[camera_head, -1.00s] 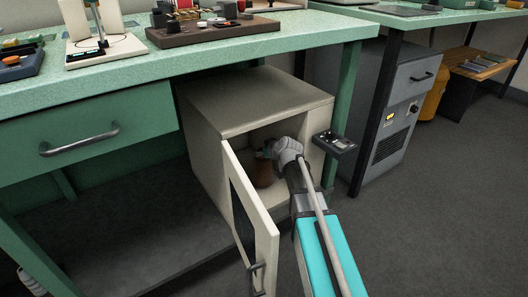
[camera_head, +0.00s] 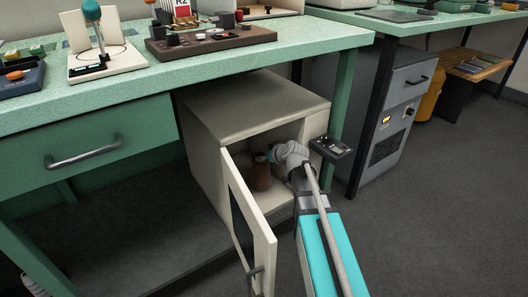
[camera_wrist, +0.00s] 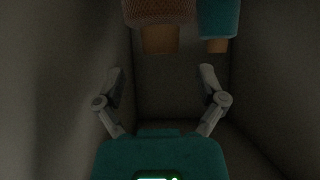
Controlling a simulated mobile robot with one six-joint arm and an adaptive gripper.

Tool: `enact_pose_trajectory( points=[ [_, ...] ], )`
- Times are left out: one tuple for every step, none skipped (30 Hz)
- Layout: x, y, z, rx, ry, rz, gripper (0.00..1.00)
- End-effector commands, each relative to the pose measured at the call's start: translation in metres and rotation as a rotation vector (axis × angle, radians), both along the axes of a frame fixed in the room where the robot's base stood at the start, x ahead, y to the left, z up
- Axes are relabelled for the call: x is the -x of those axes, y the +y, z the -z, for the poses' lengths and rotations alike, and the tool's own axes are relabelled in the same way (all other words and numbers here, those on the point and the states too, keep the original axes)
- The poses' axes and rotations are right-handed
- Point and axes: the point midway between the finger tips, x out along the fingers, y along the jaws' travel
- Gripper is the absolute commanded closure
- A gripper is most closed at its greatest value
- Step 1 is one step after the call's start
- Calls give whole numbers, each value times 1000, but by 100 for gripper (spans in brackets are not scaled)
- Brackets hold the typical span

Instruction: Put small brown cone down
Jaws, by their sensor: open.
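The small brown cone (camera_head: 262,177) stands inside the open cream cabinet, on its floor as far as the head view shows. In the wrist view, its brown wound part (camera_wrist: 158,12) and tan end (camera_wrist: 160,41) show at the top, cut off by the frame edge. My gripper (camera_wrist: 160,72) is open and empty, with its two fingers spread apart and the cone beyond the tips. In the head view my wrist covers part of the cabinet opening, and the fingertips are hard to make out.
A teal cone (camera_wrist: 219,20) stands beside the brown one. The cabinet (camera_head: 255,108) has close side walls, and its door (camera_head: 250,225) hangs open on the left of my arm. The green workbench (camera_head: 215,62) is above. A small black panel (camera_head: 330,147) sits right of the opening.

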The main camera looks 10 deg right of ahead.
Motion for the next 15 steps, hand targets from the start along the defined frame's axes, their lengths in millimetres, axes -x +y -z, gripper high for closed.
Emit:
enact_pose_trajectory(
  points=[
    [9, -3, -9, 1, 0, 1, 10],
    [12, -4, -12, 1, 0, 1, 10],
    [17, -6, -15, 1, 0, 2, 10],
    [20, -8, -18, 1, 0, 2, 10],
    [24, -9, -20, 0, -1, 2, 10],
    [28, -11, -23, -1, -1, 1, 10],
    [31, -12, -25, -1, -1, 1, 10],
    [34, -13, -28, -1, -1, 1, 10],
    [38, -15, -30, -1, -1, 1, 10],
    [40, -16, -32, 1, 0, 1, 10],
    [43, -17, -33, 1, 0, 1, 10],
    [46, -18, -35, 1, 0, 1, 10],
    [48, -19, -37, 1, 0, 1, 10],
    [49, -20, -38, 1, 0, 1, 10],
    [51, -21, -39, 1, 0, 1, 10]
  ],
)
